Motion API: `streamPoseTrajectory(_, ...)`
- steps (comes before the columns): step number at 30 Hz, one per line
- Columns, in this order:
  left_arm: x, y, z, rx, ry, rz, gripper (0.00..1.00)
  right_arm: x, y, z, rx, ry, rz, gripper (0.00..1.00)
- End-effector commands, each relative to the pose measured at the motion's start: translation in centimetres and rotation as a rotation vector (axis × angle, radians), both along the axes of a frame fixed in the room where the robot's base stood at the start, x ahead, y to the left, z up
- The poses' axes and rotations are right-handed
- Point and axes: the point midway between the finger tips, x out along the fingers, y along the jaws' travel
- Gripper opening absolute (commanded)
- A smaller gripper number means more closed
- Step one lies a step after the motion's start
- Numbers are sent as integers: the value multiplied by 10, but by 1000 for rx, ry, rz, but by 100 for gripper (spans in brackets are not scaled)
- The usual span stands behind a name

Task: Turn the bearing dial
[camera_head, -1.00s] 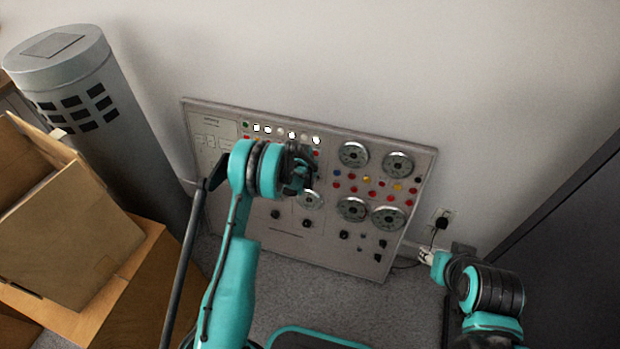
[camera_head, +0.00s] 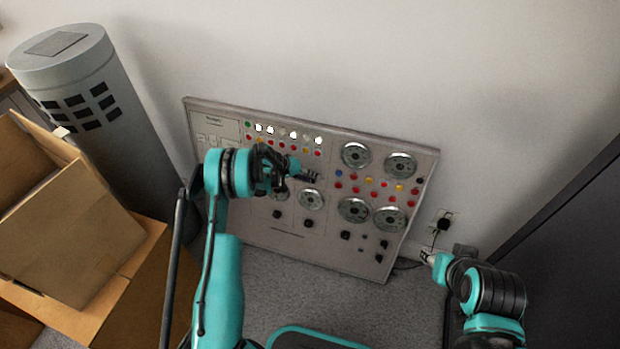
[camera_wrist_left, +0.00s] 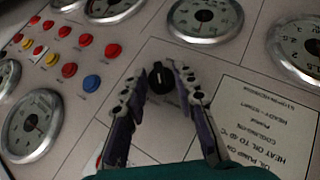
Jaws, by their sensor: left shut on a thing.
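The control panel (camera_head: 300,245) leans against the wall with round gauges, coloured buttons and black knobs. My left gripper (camera_head: 314,176) is at the panel's middle, left of the large gauges. In the left wrist view the left gripper (camera_wrist_left: 168,72) has its two fingers around a black dial (camera_wrist_left: 161,82) and is shut on it. The gripper and arm hide that dial in the head view. My right gripper (camera_head: 427,257) is at the lower right, apart from the panel; its fingers are too small to read.
A grey cylinder (camera_head: 75,75) and an open cardboard box (camera_head: 70,240) stand at the left. A plug and socket (camera_head: 442,222) are on the wall right of the panel. A dark cabinet (camera_head: 560,230) is at the far right. Carpet (camera_head: 320,305) lies clear before the panel.

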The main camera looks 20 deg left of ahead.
Motion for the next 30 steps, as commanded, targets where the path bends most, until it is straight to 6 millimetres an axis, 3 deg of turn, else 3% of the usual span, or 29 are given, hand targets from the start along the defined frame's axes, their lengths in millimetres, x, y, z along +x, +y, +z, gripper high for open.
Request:
streamPoseTrajectory(9, 0, 1, -2, -113, 4, 23, 0, 0, 0, 0, 0, 0, 0, 40)
streamPoseTrajectory(24, 0, 1, -2, -130, 6, 26, 0, 0, 0, 0, 0, 0, 0, 40)
streamPoseTrajectory(25, 0, 1, -2, -130, 6, 26, 31, 0, 0, 0, 0, 0, 0, 40)
streamPoseTrajectory(27, 0, 1, -2, -130, 6, 26, 49, 0, 0, 0, 0, 0, 0, 40)
streamPoseTrajectory(30, 0, 1, -2, -130, 6, 26, 49, 0, 0, 0, 0, 0, 0, 40)
